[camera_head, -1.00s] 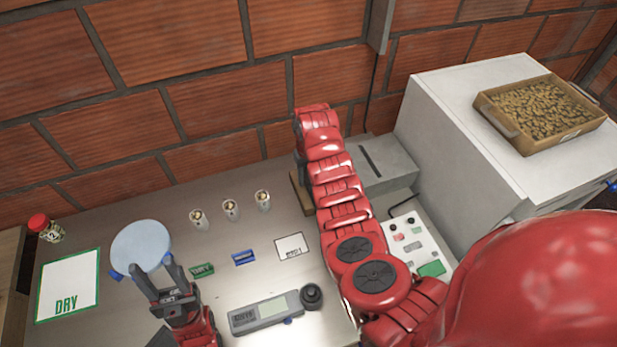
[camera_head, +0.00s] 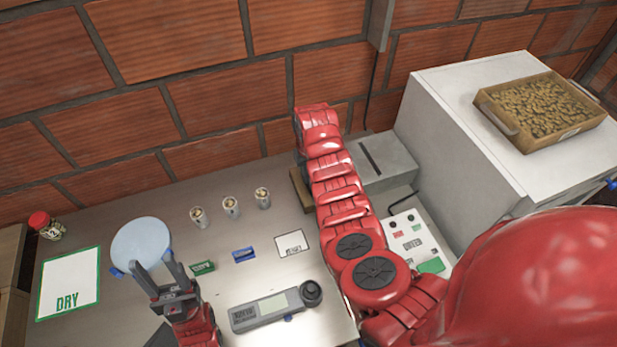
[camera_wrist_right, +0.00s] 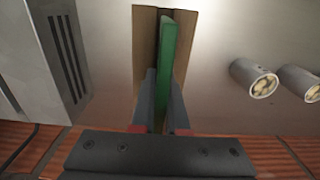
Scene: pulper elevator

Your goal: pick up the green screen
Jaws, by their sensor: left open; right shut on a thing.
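The green screen (camera_wrist_right: 168,50) is a thin upright green plate in the right wrist view. It stands in a slotted brown holder (camera_wrist_right: 145,45), which shows in the head view (camera_head: 301,190) beside my right arm. My right gripper (camera_wrist_right: 162,88) is shut on the screen, one dark finger on each side. In the head view my red right arm hides the screen and that gripper. My left gripper (camera_head: 152,262) is open at the near edge of a pale blue disc (camera_head: 140,243); I cannot tell whether it touches the disc.
Several metal cups, three in the head view (camera_head: 231,207), stand left of the holder. A grey slotted box (camera_head: 390,160) and a button panel (camera_head: 415,240) lie right of my arm. A scale (camera_head: 268,308), DRY card (camera_head: 68,282) and small jar (camera_head: 46,226) are on the table.

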